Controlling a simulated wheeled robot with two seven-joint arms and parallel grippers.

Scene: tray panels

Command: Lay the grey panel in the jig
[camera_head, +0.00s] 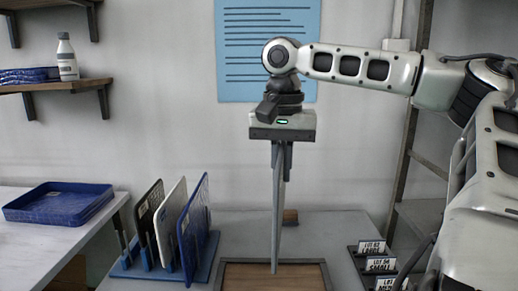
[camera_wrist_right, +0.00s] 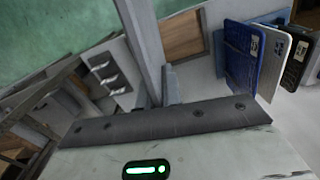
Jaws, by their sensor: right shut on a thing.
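The grey panel (camera_head: 277,220) hangs upright below my right gripper (camera_head: 282,160), seen almost edge-on as a thin strip in the head view. My right gripper is shut on its upper end. In the wrist view the panel (camera_wrist_right: 146,40) runs up and away from the fingers. The jig (camera_head: 246,278), a brown board with a dark rim, lies on the table below the panel. The panel's lower end overlaps the jig in the head view; I cannot tell whether it touches. The jig (camera_wrist_right: 184,35) also shows in the wrist view. My left gripper is out of view.
A blue rack (camera_head: 135,270) left of the jig holds a black panel (camera_head: 150,212), a white panel (camera_head: 172,220) and a blue panel (camera_head: 195,225) upright. Labelled holders (camera_head: 380,264) stand at the right. Blue trays (camera_head: 62,203) lie far left.

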